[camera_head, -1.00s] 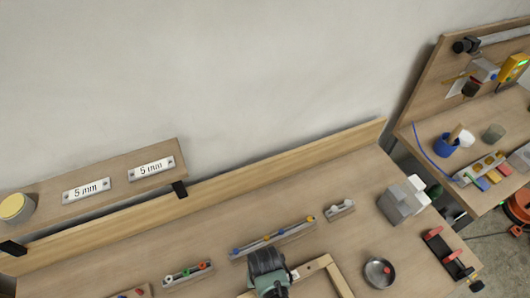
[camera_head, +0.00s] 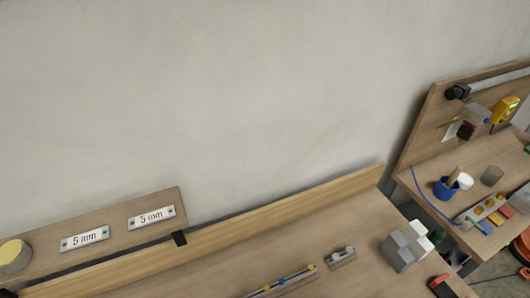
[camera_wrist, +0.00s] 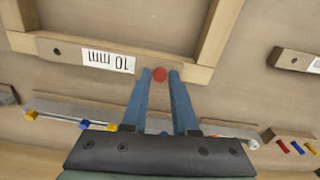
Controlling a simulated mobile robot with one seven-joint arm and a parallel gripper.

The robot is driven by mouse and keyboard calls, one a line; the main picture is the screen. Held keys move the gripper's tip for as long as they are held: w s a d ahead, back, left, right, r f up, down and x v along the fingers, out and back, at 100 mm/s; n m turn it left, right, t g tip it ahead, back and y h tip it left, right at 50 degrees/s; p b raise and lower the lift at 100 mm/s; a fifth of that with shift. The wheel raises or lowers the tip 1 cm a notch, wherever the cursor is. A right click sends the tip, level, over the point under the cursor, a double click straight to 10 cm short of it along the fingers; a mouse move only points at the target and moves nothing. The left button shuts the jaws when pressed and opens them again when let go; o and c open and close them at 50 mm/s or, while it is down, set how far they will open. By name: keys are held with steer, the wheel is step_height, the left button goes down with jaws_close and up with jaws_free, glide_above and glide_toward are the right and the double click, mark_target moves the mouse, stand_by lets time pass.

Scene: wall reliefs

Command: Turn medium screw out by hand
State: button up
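My gripper (camera_wrist: 160,75) shows in the wrist view with two blue fingers apart. A round red screw head (camera_wrist: 159,74) lies between the fingertips, close to both. I cannot tell whether the fingers press on it or only flank it. The red head is at the right end of a wooden bar (camera_wrist: 65,50) with a white "10 mm" label (camera_wrist: 108,61). A small dark hole or screw is at the bar's left end. My gripper is not in the head view.
Behind the fingers in the wrist view is a grey rail (camera_wrist: 65,108) with blue and yellow pieces. Grey blocks (camera_head: 407,245) stand at right. The wall above is bare.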

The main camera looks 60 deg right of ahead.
steer(key=shift+o, duration=0.2)
steer(key=m+p, duration=0.1)
steer(key=m, duration=0.3)
steer(key=shift+r+m, duration=0.1)
steer(key=shift+m, duration=0.2)
steer(key=m+p, duration=0.1)
steer(key=m, duration=0.5)
steer(key=shift+m+p, duration=0.3)
steer(key=shift+p, duration=0.05)
steer(key=m+p, duration=0.1)
steer(key=m, duration=0.5)
steer(key=m+p, duration=0.1)
steer(key=m, duration=0.4)
steer(key=shift+m, duration=0.4)
jaws_close()
steer(key=n, duration=0.5)
steer(key=shift+n, duration=0.3)
